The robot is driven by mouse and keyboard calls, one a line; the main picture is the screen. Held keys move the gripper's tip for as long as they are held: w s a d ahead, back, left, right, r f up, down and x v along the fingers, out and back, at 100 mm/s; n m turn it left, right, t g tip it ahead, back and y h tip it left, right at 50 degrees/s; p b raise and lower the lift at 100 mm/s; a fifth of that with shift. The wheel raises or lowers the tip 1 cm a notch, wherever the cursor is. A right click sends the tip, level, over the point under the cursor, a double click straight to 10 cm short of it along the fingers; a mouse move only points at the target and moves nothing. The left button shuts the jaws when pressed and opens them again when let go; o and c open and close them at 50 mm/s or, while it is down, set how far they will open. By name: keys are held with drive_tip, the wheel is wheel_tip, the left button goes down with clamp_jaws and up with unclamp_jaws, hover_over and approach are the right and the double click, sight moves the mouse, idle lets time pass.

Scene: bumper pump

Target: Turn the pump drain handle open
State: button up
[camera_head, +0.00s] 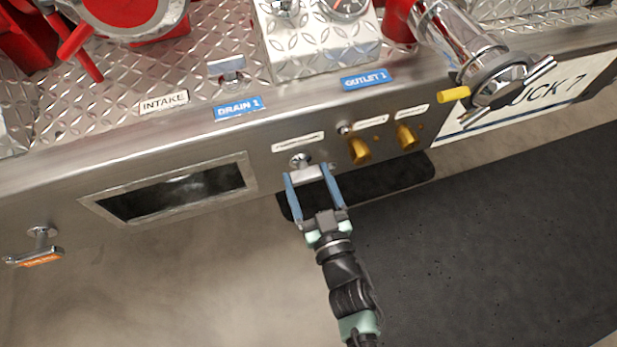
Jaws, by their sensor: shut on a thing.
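The pump drain handle (301,160) is a small silver handle with a round stem on the front face of the steel bumper. A white label (298,141) sits above it, its text too small to read surely. My gripper (307,171) comes from below with its two blue fingers on either side of the handle's grey crossbar, shut on it. The crossbar lies nearly level in the picture, slightly tilted. Part of the crossbar's ends is hidden by the fingers.
Two brass knobs (358,150) (406,136) stick out close to the right. A framed recess (172,190) is to the left, and another silver handle (40,242) with an orange label is at far left. A silver DRAIN 1 lever (228,68) and a yellow-gripped outlet valve (453,95) are above.

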drive_tip(key=shift+c, duration=0.5)
drive_tip(key=n, duration=0.4)
drive_tip(key=shift+n, duration=0.4)
drive_tip(key=shift+f, duration=0.1)
drive_tip(key=o, duration=1.2)
drive_tip(key=p+v, duration=0.2)
drive_tip(key=v, duration=1.1)
drive_tip(key=shift+a, duration=0.1)
